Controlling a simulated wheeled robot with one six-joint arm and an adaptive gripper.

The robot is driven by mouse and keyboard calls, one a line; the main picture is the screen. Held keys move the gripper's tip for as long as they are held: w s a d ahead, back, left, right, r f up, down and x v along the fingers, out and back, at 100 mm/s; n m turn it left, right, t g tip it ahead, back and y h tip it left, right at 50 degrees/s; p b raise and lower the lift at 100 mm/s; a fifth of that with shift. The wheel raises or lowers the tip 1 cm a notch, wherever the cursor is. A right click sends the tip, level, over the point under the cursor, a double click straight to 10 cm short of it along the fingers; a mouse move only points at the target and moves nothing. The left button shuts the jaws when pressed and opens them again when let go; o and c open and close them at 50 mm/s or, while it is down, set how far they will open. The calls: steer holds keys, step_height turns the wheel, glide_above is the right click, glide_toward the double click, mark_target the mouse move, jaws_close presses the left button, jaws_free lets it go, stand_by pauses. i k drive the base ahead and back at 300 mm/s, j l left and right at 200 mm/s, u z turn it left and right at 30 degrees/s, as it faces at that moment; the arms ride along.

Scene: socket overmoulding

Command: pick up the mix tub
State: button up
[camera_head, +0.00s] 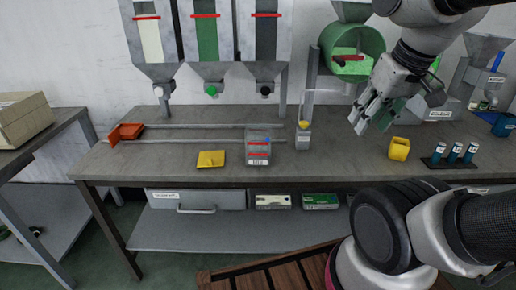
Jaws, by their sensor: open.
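The mix tub seems to be the clear container with red level lines and a label (258,152), standing upright on the grey workbench (190,172) near its front edge. A small blue mark shows on its upper right side. I cannot tell whether anything is in it. My gripper (368,119) is open and empty, above the right part of the bench. It is well to the right of the tub and apart from it, with its fingers pointing down and left.
Three hoppers (210,45) hang on the wall behind. A green drum (372,45) is near my arm. A small device with a yellow knob (303,138) stands right of the tub. A yellow plate (211,158), orange scoop (127,132), yellow ring (399,149) and black rack (449,163) are on the bench.

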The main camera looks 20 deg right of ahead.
mark_target(258, 137)
steer(key=j+z, duration=0.1)
steer(key=j, duration=0.35)
steer(key=k+j+z, duration=0.1)
steer(key=j, duration=0.4)
steer(key=k+j+z, duration=0.1)
steer(key=j, duration=0.35)
steer(key=k+j+z, duration=0.1)
steer(key=j, duration=0.35)
steer(key=j+z, duration=0.1)
steer(key=j, duration=0.25)
steer(key=i+j, duration=0.15)
steer(key=j, duration=0.2)
steer(key=z, duration=0.05)
